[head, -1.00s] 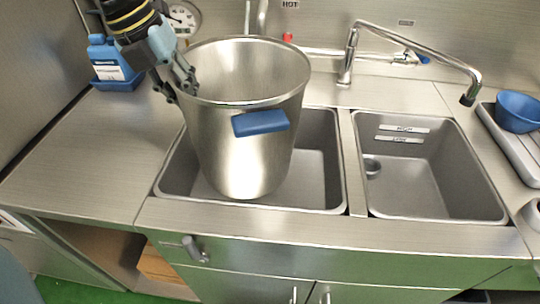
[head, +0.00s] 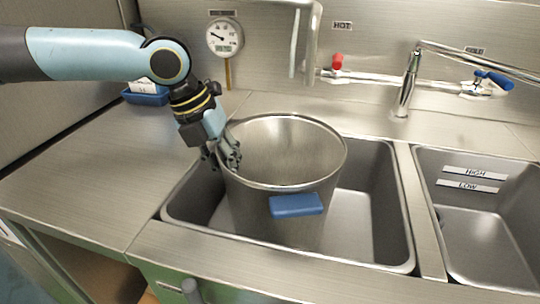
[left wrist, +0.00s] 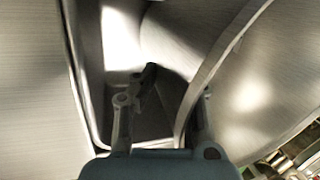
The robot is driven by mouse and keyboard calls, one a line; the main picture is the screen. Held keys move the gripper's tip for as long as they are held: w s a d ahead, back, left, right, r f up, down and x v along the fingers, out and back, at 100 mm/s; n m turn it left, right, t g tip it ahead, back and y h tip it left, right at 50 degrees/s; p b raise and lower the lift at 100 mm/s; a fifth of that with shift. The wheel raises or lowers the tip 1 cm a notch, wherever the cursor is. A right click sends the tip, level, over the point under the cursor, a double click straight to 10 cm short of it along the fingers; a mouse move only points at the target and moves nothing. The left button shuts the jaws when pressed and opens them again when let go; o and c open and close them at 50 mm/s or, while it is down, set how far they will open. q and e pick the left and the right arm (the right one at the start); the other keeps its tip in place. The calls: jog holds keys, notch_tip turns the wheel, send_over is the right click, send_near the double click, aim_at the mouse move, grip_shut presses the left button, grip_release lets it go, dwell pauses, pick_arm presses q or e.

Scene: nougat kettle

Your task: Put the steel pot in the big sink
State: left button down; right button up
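The steel pot (head: 265,212) is upright inside the big sink (head: 385,225), with its rim above the counter level. A blue handle (head: 297,205) faces the front. My left gripper (head: 222,155) is at the left of the pot's rim, one finger outside and one inside. In the left wrist view, the pot rim (left wrist: 215,62) runs between the spread fingers of the left gripper (left wrist: 165,100), with a gap to the outer finger. The pot's bottom is hidden in part. My right gripper is out of view.
A smaller sink (head: 485,235) lies to the right. A faucet (head: 407,85) and a red-knobbed tap (head: 337,62) stand behind the sinks. A gauge (head: 225,37) is on the back wall. The left counter (head: 100,190) is bare near the front.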

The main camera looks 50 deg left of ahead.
pick_arm(q)
jog(key=w+d, duration=0.1)
jog(key=w+d+b, duration=0.1)
jog(key=w, duration=0.1)
jog(key=shift+f, duration=0.1)
jog(key=w+d, duration=0.1)
jog(key=w, duration=0.1)
jog(key=w+d+f, duration=0.1)
jog(key=shift+w+d, duration=0.2)
jog(key=shift+w, duration=0.15)
jog(key=shift+f+b, duration=0.1)
jog(key=shift+b, duration=0.2)
jog(key=c, duration=1.5)
grip_release()
jog(key=shift+f, duration=0.1)
notch_tip(320, 180, up, 12)
jog(key=p, duration=0.3)
send_over(252, 163)
jog(key=s+d, duration=0.4)
jog(key=shift+w+f, duration=0.15)
